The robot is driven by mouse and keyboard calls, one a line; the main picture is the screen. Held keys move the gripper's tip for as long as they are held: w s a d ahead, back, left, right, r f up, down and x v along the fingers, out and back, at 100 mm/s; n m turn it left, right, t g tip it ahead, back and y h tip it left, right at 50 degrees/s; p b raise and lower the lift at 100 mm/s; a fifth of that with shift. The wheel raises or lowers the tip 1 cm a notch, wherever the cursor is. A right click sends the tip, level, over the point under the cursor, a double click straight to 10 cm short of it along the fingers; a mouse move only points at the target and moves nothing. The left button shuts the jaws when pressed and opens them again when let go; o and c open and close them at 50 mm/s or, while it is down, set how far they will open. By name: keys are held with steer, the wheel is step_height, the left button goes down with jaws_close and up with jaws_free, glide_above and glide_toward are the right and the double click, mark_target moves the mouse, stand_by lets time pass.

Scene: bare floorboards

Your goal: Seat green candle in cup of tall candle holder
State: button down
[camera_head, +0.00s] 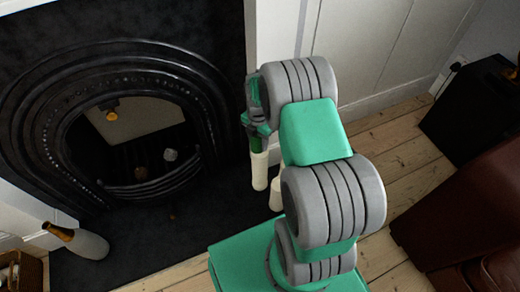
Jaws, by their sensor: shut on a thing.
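My gripper (257,126) is at the end of my arm, beside the fireplace, and partly hidden by my own arm links. It is shut on the green candle (256,144), which points down below the jaws. The tall candle holder (259,172), a pale cream column, stands upright directly under the candle in the picture. The candle's lower end meets the holder's top edge in this view. I cannot tell whether it is inside the cup or just above or in front of it. The cup's opening is hidden.
A shorter pale holder (276,196) stands close on the right, partly behind my arm. The black fireplace (120,110) and dark hearth are on the left, with a bottle-like grey thing (88,244) on the hearth. Brown leather furniture (460,215) and a black box (475,112) are right.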

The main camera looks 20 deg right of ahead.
mark_target(260, 146)
steer(key=shift+w+d+f, duration=0.3)
steer(key=shift+f, duration=0.25)
steer(key=shift+w+d+f+b, duration=0.15)
steer(key=shift+f+b, duration=0.4)
steer(key=shift+f, duration=0.4)
steer(key=shift+w+d+f+b, duration=0.15)
steer(key=shift+f+b, duration=0.35)
steer(key=shift+f, duration=0.4)
steer(key=shift+s+f, duration=0.1)
steer(key=shift+f, duration=0.05)
steer(key=c, duration=0.7)
jaws_free()
